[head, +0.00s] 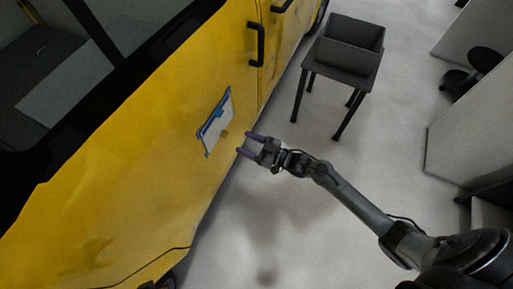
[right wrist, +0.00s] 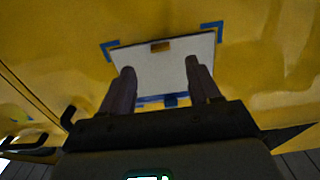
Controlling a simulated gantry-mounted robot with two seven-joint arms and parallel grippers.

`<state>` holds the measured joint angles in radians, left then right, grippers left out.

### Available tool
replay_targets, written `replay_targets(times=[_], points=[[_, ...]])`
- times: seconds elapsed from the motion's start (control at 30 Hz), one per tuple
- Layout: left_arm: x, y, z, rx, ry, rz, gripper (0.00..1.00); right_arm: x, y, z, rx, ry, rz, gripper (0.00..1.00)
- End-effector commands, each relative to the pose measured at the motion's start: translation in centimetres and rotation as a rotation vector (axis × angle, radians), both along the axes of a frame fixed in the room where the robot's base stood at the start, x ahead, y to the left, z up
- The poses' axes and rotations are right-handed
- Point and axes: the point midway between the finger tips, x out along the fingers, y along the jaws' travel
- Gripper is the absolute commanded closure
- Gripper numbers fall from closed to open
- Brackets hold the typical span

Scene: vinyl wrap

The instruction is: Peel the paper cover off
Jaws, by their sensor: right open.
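The white paper cover (head: 215,129) sits flat on the side of the yellow vehicle (head: 170,120), with blue tape at its corners and edges. A small brown tab (head: 222,134) shows at its edge nearest my right gripper. My right gripper (head: 246,145) is open and empty, a little to the right of the cover in the head view. In the right wrist view the cover (right wrist: 160,72) lies beyond the two open fingers (right wrist: 159,75), with the brown tab (right wrist: 161,46) at its upper edge. My left gripper is not in view.
A dark table (head: 343,68) with an open grey bin (head: 351,42) on it stands at the back right. Black door handles (head: 256,43) stick out from the vehicle above the cover. The floor (head: 300,215) around my right arm is clear.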

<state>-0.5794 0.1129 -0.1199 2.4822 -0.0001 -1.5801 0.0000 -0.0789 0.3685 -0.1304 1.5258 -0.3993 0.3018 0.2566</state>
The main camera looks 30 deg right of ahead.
Motion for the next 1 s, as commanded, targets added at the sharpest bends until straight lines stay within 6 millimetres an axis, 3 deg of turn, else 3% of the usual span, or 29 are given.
replay_targets(times=[0.2,0.43,0.9,1.0], points=[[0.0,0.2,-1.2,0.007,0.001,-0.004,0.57,2.9,1.9,-0.1,0.002,-0.003,0.000,0.38],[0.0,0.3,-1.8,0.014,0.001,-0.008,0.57,4.9,3.3,-0.1,0.001,-0.001,0.001,0.38],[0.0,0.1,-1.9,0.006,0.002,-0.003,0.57,5.7,3.7,0.0,0.000,0.000,0.000,0.38],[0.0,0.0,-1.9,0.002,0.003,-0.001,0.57,5.6,3.7,0.0,0.000,0.000,0.001,0.52]])
